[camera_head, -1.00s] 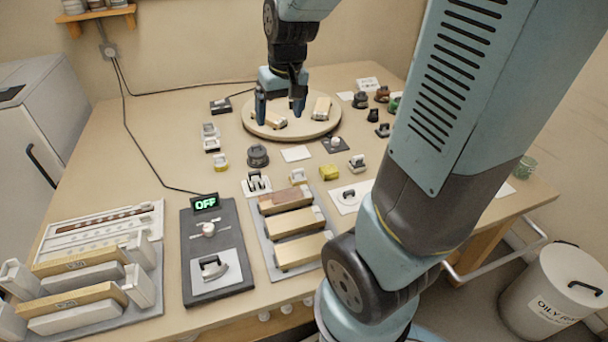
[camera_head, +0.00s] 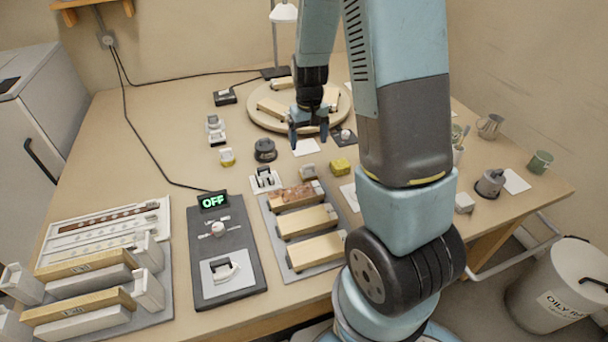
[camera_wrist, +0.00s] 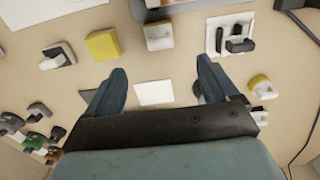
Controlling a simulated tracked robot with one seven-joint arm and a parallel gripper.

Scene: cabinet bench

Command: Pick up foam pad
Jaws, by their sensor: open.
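I cannot tell for sure which item is the foam pad. A yellow block (camera_head: 340,166) lies on the bench near its middle; it also shows in the wrist view (camera_wrist: 103,44), up and left of my gripper. A thin white square (camera_head: 305,147) lies flat just below my gripper (camera_head: 308,137); in the wrist view the white square (camera_wrist: 154,93) shows between the two fingers. My gripper (camera_wrist: 160,78) is open and empty, pointing down above the bench. A small pale block with a grey part (camera_head: 308,172) sits left of the yellow block.
A round board (camera_head: 262,121) with wooden blocks lies behind my gripper. A grey tray (camera_head: 272,235) with wooden blocks and a dark panel (camera_head: 228,290) with an OFF display (camera_head: 213,201) stand in front. A black knob (camera_head: 265,150) is to the left. Mugs (camera_head: 490,126) stand at right.

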